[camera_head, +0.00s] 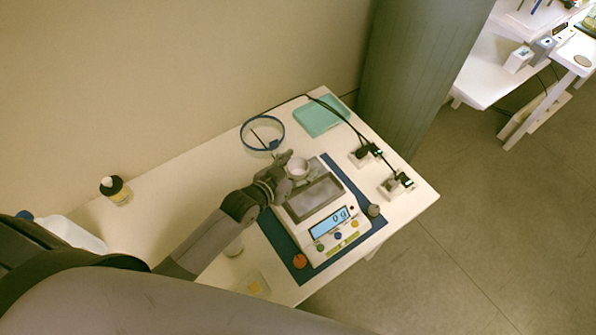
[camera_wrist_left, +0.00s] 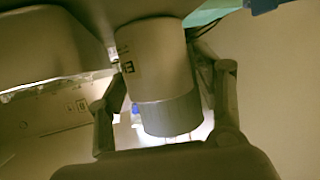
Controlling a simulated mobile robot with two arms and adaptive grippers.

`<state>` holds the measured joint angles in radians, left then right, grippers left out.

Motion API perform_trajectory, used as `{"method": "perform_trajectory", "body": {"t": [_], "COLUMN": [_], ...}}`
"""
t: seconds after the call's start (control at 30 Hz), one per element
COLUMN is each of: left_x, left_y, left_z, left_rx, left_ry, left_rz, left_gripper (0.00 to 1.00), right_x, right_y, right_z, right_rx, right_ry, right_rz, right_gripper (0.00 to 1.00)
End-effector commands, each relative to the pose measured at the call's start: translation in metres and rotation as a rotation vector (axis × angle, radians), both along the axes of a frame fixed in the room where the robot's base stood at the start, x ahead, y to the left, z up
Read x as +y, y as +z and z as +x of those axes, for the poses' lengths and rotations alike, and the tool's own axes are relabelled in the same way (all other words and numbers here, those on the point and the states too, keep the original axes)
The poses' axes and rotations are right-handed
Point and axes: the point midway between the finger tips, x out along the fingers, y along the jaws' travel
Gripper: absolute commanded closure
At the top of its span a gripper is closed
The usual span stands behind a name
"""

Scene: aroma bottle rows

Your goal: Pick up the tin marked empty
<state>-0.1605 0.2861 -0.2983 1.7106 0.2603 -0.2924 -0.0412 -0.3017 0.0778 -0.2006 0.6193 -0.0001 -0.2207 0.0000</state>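A small pale round tin (camera_head: 299,169) is at the fingertips of my left gripper (camera_head: 287,165), over the far end of the scale (camera_head: 322,215). In the left wrist view the tin (camera_wrist_left: 155,65) is a pale cylinder with a darker ridged band at one end. A small dark mark like an "E" shows on its side; I cannot read a whole word. The fingers of my left gripper (camera_wrist_left: 163,60) lie on both sides of the tin and appear closed on it. My right gripper is not in view.
The scale stands on a blue mat (camera_head: 279,238), its display lit. A blue ring (camera_head: 247,131) and a teal tray (camera_head: 320,116) are behind. Plugs and a cable (camera_head: 372,150) lie right. A dark-capped jar (camera_head: 115,190) stands left. The left table middle is clear.

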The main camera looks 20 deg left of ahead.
Motion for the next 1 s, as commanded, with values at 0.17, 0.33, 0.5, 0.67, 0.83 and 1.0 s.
{"method": "perform_trajectory", "body": {"t": [0.17, 0.33, 0.5, 0.67, 0.83, 1.0], "left_x": [0.000, 0.000, 0.000, 0.000, 0.000, 0.000], "left_y": [0.000, 0.000, 0.000, 0.000, 0.002, 0.015], "left_z": [0.000, 0.000, 0.000, 0.000, 0.000, 0.001], "left_rx": [0.000, 0.000, 0.000, 0.000, -0.001, -0.004], "left_ry": [0.000, 0.000, 0.000, 0.000, 0.000, 0.000], "left_rz": [0.000, 0.000, 0.000, 0.000, 0.000, -0.001], "left_gripper": [0.53, 0.65, 0.76, 0.79, 0.79, 0.79], "right_x": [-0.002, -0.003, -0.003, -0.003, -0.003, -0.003], "right_y": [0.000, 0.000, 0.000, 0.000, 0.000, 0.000], "right_z": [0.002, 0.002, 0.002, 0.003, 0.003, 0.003], "right_rx": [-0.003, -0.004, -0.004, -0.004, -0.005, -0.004], "right_ry": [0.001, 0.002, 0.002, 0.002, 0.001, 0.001], "right_rz": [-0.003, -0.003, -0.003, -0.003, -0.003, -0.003], "right_gripper": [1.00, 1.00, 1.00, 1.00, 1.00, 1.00]}}
